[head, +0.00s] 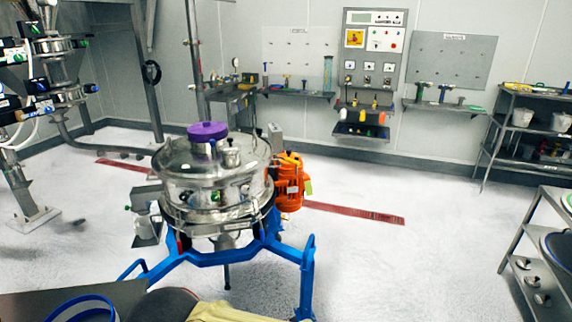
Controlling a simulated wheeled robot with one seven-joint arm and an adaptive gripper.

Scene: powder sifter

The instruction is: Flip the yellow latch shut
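The powder sifter (214,180) stands left of centre, a round steel drum with a domed lid and a purple cap (207,131) on top. An orange motor (289,182) is on its right side. Small green-marked fittings sit around the drum's band, too small to tell apart. I cannot make out a yellow latch on the sifter, nor whether any latch there is open or shut. My gripper is not in view.
Blue legs (307,278) spread out below the sifter. A table with a blue ring (82,308) and a yellowish cloth (228,312) lie at the front edge. Shelving (512,120) stands at right. The white floor (430,245) right of the sifter is clear.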

